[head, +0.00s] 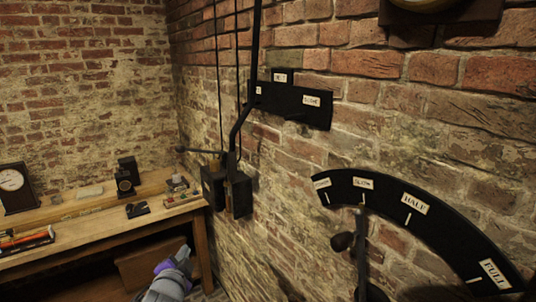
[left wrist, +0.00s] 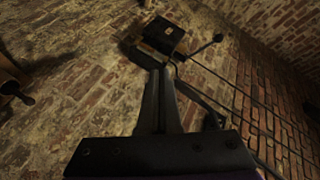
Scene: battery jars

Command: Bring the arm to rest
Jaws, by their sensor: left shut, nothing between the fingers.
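My left arm comes up from the bottom edge of the head view, grey with a purple band. My right gripper is in neither view.
A wooden bench (head: 103,238) with a clock (head: 15,188) and small items stands at left. Dark switch boxes (head: 238,194) hang on the wall. A curved black plate (head: 460,240) labelled HALF and FULL, with a lever knob (head: 342,241), is at right.

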